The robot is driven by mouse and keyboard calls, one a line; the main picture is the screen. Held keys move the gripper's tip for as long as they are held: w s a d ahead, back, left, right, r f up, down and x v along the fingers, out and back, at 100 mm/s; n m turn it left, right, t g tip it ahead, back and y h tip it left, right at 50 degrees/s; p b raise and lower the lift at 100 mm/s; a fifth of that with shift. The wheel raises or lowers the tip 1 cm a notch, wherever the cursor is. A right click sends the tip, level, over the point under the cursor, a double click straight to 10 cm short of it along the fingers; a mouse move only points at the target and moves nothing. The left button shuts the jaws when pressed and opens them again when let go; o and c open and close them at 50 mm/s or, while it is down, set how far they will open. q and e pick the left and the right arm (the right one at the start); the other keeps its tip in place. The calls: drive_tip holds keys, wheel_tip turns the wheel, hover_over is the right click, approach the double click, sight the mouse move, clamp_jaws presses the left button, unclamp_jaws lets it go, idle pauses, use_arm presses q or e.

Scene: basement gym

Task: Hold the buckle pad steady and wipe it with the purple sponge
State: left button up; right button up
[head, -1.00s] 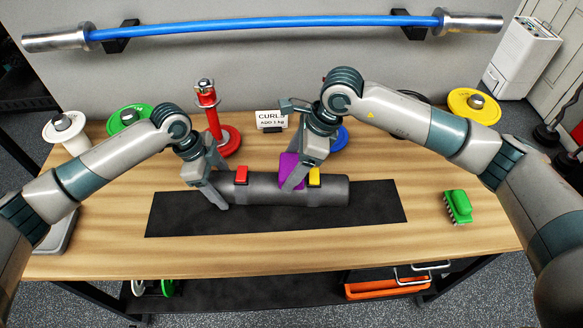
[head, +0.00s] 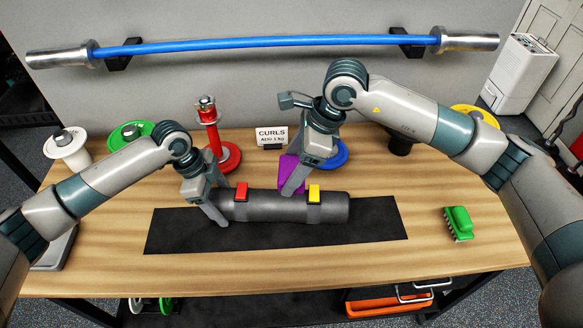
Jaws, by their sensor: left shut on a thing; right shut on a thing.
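The buckle pad (head: 270,208) is a dark grey roll lying across a black mat (head: 375,228). It has a red buckle (head: 241,191) left of its middle and a yellow buckle (head: 314,192) towards the right. My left gripper (head: 216,202) is shut on the pad's left end, one finger down its front side. My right gripper (head: 293,182) is shut on the purple sponge (head: 286,172), at the pad's back upper edge between the two buckles. The fingers partly hide the sponge, and I cannot tell whether it touches the pad.
A green brush (head: 458,222) lies on the table at the right. Behind the pad stand a red weight post (head: 211,130), a CURLS sign (head: 271,136) and a blue disc (head: 334,155). The tabletop in front of the mat (head: 280,275) is clear.

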use_arm(q)
drive_tip(key=o, duration=1.3)
drive_tip(key=shift+r, duration=0.1)
drive_tip(key=v, duration=1.2)
